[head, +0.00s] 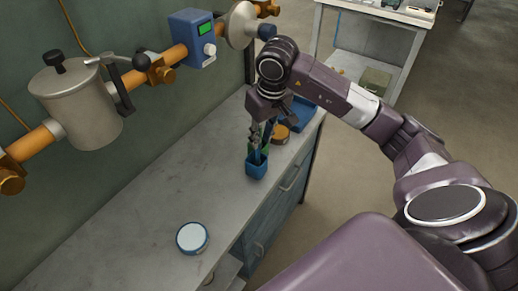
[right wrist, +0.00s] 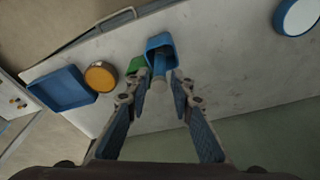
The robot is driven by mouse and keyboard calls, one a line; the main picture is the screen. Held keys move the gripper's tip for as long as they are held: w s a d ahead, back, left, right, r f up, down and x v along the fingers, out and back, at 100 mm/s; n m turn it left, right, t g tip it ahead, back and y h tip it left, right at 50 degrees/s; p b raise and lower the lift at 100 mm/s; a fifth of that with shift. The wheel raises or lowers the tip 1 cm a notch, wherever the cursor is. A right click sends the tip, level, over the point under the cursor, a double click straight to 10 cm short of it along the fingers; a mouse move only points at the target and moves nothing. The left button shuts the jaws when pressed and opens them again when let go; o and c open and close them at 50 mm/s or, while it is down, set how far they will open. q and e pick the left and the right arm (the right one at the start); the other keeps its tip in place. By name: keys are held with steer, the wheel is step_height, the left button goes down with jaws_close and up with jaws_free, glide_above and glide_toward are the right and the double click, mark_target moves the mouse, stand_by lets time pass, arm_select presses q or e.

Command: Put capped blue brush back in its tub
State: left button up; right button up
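The small blue tub (head: 256,169) stands on the grey bench top near its front edge. It also shows in the right wrist view (right wrist: 158,40). The blue brush (right wrist: 159,66) shows as a short blue rod at the tub's mouth, between my fingertips; its lower end is hidden. My right gripper (head: 262,135) points down just above the tub. In the right wrist view its fingers (right wrist: 160,95) stand apart on either side of the brush, with a gap visible at each side. My left gripper is in neither view.
A green item (right wrist: 136,66) sits beside the tub. A round orange-topped container (right wrist: 101,76) and a blue tray (right wrist: 62,90) are close by. A white-topped blue round tin (head: 192,238) stands on the bench. Pipework with a metal canister (head: 75,105) runs along the wall.

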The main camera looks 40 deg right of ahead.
steer(key=shift+s+r, duration=0.25)
steer(key=shift+r, duration=0.85)
steer(key=shift+s+r, duration=0.2)
steer(key=shift+r, duration=0.85)
